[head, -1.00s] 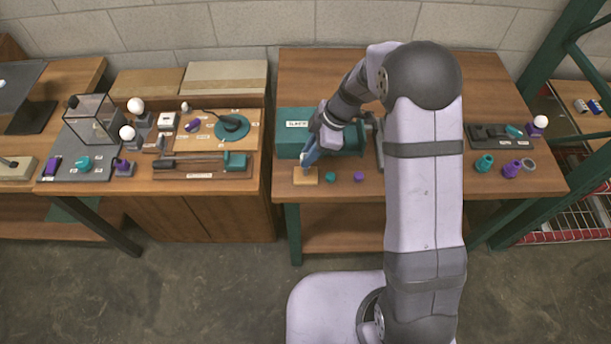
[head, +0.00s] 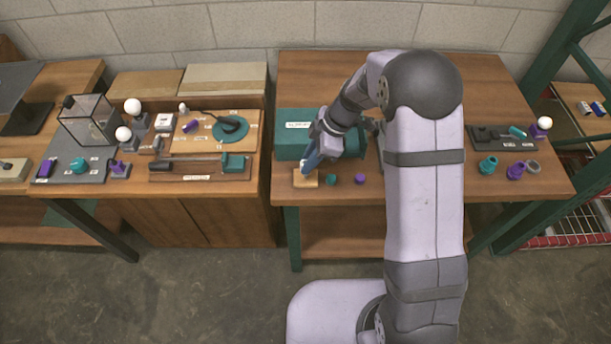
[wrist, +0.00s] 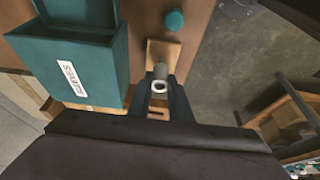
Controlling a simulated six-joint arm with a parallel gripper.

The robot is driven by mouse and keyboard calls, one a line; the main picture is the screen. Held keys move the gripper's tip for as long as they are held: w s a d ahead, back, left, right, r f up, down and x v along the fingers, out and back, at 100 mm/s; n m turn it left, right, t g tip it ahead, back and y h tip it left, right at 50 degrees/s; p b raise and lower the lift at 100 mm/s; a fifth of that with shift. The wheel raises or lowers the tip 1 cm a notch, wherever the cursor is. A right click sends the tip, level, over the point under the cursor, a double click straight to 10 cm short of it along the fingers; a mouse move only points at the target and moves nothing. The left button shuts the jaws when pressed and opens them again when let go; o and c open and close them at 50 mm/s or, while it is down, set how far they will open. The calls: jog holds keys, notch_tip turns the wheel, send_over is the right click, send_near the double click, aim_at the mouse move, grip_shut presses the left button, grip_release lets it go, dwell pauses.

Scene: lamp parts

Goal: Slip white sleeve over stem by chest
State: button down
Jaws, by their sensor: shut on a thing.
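The white sleeve (wrist: 160,87) is a short pale tube between my gripper's fingertips in the wrist view, its open ring end towards the camera. My gripper (wrist: 160,98) is shut on it. Its far end points at the light wooden base block (wrist: 171,49). In the head view, my gripper (head: 309,160) is directly over this block (head: 305,181). The stem cannot be made out, so I cannot tell whether the sleeve is around it. The teal chest (head: 290,144) stands just behind the block; in the wrist view the chest (wrist: 60,52) is at left with a white label.
A teal knob (head: 331,179) and a purple knob (head: 359,178) lie right of the block. The table's front edge is close. Several teal, purple and grey parts stand at the table's right end. A left bench (head: 225,192) holds other lamp parts.

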jog(key=shift+f+b, duration=1.4)
jog(key=shift+b, duration=0.75)
dwell(2.4)
dwell(1.0)
jog(key=c, duration=1.5)
grip_release()
jog(key=shift+c, duration=0.2)
jog(key=shift+r, duration=0.1)
jog(key=b+v, duration=0.1)
jog(key=v, duration=0.6)
jog(key=shift+b, duration=0.4)
jog(key=shift+d, duration=0.1)
